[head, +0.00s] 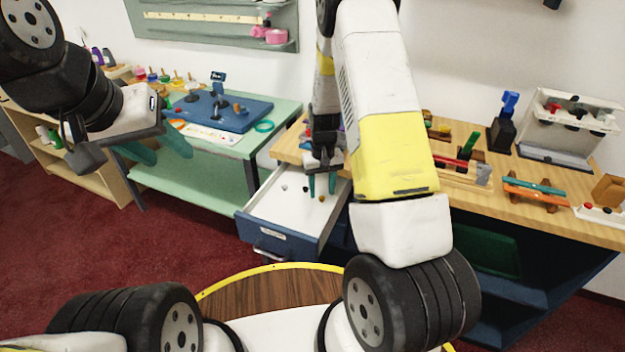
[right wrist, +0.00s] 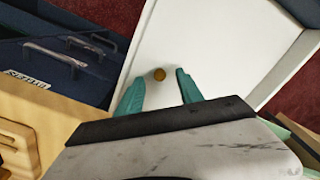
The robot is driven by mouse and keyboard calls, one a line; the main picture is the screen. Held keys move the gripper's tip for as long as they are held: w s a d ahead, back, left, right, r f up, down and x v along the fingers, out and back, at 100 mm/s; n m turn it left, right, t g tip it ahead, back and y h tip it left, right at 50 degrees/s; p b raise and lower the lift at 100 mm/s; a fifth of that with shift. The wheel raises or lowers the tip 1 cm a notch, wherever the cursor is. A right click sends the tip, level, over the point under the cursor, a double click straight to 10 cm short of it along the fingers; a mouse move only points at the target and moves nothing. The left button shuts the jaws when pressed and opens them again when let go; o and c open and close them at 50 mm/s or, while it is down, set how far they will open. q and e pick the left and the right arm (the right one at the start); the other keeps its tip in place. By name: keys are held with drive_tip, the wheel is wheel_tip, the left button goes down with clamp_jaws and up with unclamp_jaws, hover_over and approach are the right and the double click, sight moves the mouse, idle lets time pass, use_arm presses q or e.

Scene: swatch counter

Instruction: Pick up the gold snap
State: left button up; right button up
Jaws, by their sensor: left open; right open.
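The gold snap (right wrist: 159,74) is a small round gold-brown piece on the white floor of the open drawer (right wrist: 205,40). In the head view it is a small dark-gold dot (head: 321,198) in the drawer (head: 275,215). My right gripper (head: 321,186) is open over the drawer, fingers pointing down. I cannot tell the height left above the drawer floor. My left gripper (head: 170,153) is open and empty, away to the left.
The wooden counter (head: 465,200) above holds racks and tools. A green table (head: 215,180) with a blue tray (head: 235,112) stands to the left. Drawer walls surround the right gripper.

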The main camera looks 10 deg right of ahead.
wheel_tip(320, 180, down, 2)
drive_tip(key=shift+c, duration=0.2)
clamp_jaws()
drive_tip(key=shift+r, duration=0.15)
